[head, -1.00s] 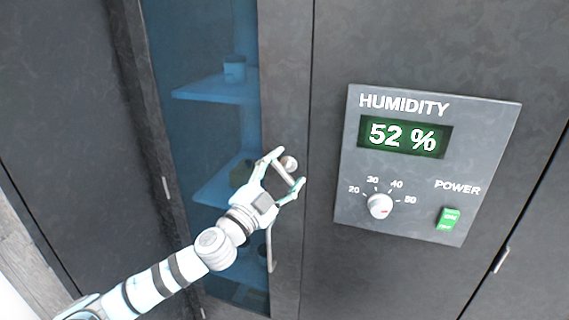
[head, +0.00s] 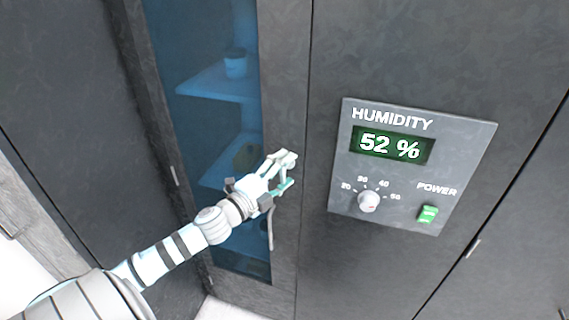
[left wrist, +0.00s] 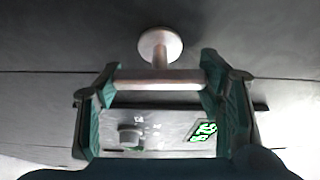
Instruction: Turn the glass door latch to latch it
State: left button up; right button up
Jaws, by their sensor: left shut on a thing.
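The glass door (head: 215,130) is a tall blue-tinted pane in a dark frame, and it looks closed. Its latch shows in the left wrist view as a round metal base with a short post and a crossbar (left wrist: 160,78). My left gripper (head: 285,172) is at the latch on the right side of the door frame; it also shows in the left wrist view (left wrist: 160,88). Its two fingers are shut on the crossbar, one at each end. In the head view the gripper hides most of the latch. My right gripper is not in view.
A humidity panel (head: 470,135) reading 52 % is right of the latch, with a dial (head: 368,202) and a green power switch (head: 428,214). A vertical door handle (head: 270,228) hangs just below the gripper. Shelves with small items are behind the glass.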

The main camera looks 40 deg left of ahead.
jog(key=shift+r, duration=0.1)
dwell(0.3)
pick_arm(q)
jog(key=o, duration=1.1)
jog(key=shift+o, duration=0.2)
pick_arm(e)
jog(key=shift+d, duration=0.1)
